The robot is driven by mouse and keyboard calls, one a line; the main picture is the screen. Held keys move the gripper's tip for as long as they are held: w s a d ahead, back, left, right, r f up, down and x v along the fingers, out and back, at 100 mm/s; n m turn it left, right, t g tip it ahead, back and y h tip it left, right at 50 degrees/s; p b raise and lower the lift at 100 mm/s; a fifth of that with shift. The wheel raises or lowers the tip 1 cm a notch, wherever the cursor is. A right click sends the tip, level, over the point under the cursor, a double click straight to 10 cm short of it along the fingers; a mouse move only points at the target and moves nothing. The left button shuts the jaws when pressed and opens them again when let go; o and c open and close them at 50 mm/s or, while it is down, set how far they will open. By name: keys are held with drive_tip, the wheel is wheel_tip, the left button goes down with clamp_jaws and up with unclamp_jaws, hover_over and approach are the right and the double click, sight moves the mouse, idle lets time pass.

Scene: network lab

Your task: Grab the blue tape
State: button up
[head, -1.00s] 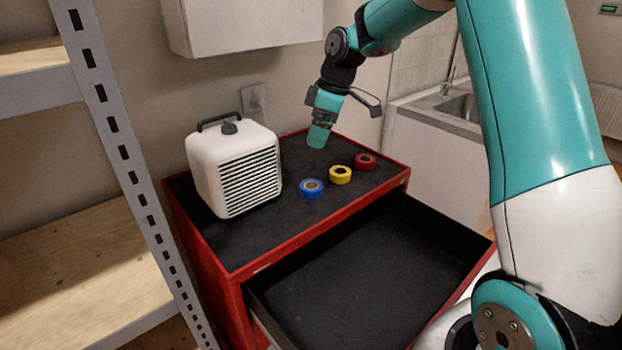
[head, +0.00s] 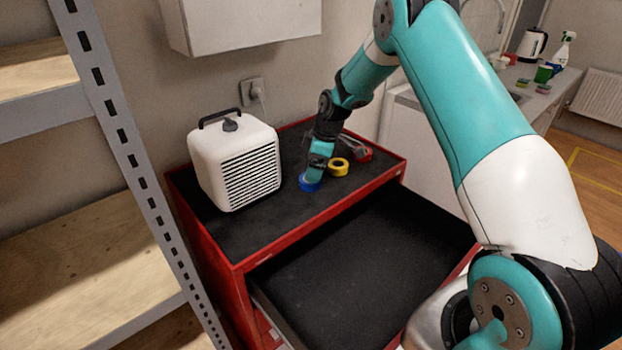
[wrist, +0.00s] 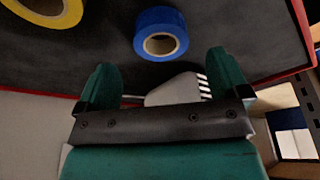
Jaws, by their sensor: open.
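The blue tape (head: 309,184) lies flat on the black top of the red tool cabinet, partly hidden by my gripper in the head view. In the wrist view the blue tape (wrist: 161,34) lies just beyond the fingertips, roughly centred between them. My gripper (head: 318,172) is low over the cabinet top at the tape. In the wrist view its two green fingers (wrist: 165,80) are spread apart with no tape between them. Whether a finger touches the tape I cannot tell.
A yellow tape (head: 338,167) and a red tape (head: 362,154) lie to the right of the blue one. A white heater-like box (head: 235,163) stands left. The cabinet's open, empty drawer (head: 365,275) is in front. A metal shelf (head: 110,130) stands at far left.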

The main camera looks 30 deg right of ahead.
drive_tip(key=shift+p+x, duration=0.85)
drive_tip(key=shift+x, duration=1.4)
drive_tip(key=shift+s, duration=0.1)
drive_tip(key=shift+c, duration=0.4)
drive_tip(key=c, duration=0.9)
